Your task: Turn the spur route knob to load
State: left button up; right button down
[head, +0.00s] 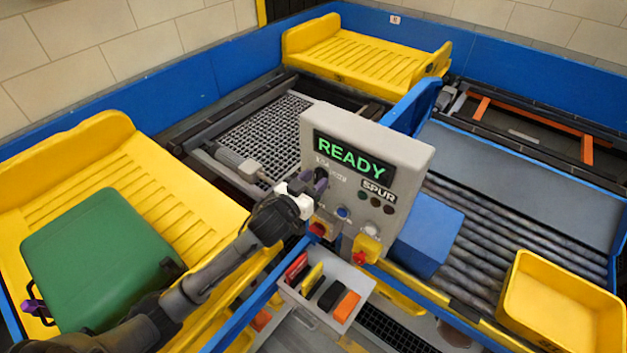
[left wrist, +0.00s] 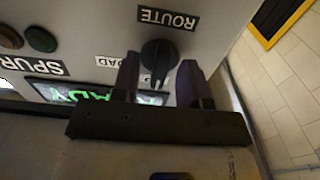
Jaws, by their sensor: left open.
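The control panel (head: 405,150) is a grey box with a green READY display (head: 353,156) and a SPUR label (head: 378,190). The black route knob (left wrist: 160,58) is beside the ROUTE label (left wrist: 168,19) in the left wrist view, where the panel looks upside down. Its pale mark points down in that picture, away from ROUTE. A label ending in OAD (left wrist: 107,62) is partly covered by a finger. My left gripper (head: 318,182) is open at the panel, its fingers (left wrist: 158,82) on either side of the knob; contact is unclear. In the head view the gripper hides the knob.
Below the panel are a yellow box with a red button (head: 366,249) and a grey bin (head: 322,305) with coloured pieces. A green suitcase (head: 98,262) lies on a yellow tray at left. A blue box (head: 428,235) and yellow tub (head: 560,308) stand at right.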

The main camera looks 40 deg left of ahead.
pick_arm(q)
jog(key=shift+c, duration=0.4)
grip_shut()
